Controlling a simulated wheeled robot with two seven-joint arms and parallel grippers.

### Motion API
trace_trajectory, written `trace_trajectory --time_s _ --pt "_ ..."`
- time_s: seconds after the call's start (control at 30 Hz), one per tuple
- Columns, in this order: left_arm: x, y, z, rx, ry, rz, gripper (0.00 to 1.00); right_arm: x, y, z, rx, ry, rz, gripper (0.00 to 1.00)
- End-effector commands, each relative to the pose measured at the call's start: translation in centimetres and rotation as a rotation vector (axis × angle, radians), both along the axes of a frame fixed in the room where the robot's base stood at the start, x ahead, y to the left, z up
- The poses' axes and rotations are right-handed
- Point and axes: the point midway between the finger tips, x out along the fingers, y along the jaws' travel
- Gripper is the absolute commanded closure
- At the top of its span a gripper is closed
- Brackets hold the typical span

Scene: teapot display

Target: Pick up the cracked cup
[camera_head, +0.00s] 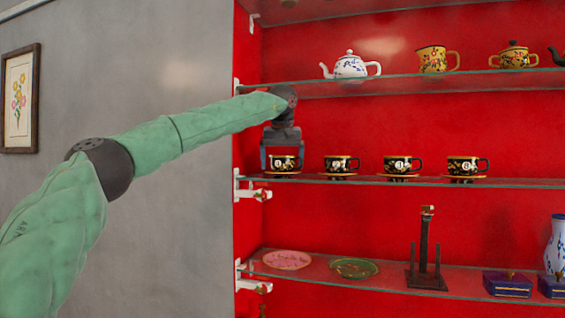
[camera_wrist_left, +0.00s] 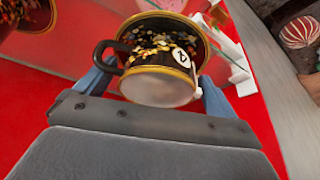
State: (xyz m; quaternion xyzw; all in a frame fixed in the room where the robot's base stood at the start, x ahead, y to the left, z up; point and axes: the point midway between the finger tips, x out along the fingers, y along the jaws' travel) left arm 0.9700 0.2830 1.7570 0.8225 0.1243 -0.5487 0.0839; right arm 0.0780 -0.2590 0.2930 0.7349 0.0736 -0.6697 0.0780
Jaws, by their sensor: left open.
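Several black cups with gold rims and floral patterns stand in a row on saucers on the middle glass shelf. The leftmost cup (camera_head: 284,163) is at my left gripper (camera_head: 281,158), which is open with its blue fingers on either side of it. In the left wrist view this cup (camera_wrist_left: 160,75) shows between the fingers, with a white number disc, its handle to the left and its saucer (camera_wrist_left: 190,27) behind. The other cups are the second (camera_head: 341,164), third (camera_head: 402,165) and fourth (camera_head: 467,165). I cannot make out a crack on any cup. My right gripper is not in view.
The top shelf (camera_head: 400,84) holds a white teapot (camera_head: 351,67) and yellow pots. The lower shelf (camera_head: 390,282) holds a pink plate (camera_head: 287,260), a green plate (camera_head: 354,268), a dark stand (camera_head: 427,260) and purple boxes. A red wall backs the shelves.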

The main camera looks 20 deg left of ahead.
Motion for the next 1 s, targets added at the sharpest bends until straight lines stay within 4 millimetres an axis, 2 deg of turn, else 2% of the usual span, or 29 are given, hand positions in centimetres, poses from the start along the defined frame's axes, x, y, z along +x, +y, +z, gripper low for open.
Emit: trace_trajectory --time_s 0.23,0.47,0.77,1.0 --pt "0.0 0.0 -0.2 0.0 0.0 0.0 0.07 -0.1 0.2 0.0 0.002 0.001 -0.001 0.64" --pt "0.0 0.0 -0.1 0.0 0.0 0.0 0.52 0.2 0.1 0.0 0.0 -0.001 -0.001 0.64" --pt "0.0 0.0 -0.1 0.0 0.0 -0.001 0.53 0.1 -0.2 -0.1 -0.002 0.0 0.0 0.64" --pt "0.0 -0.1 0.6 -0.001 0.0 -0.001 0.53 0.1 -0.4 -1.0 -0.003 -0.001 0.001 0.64"
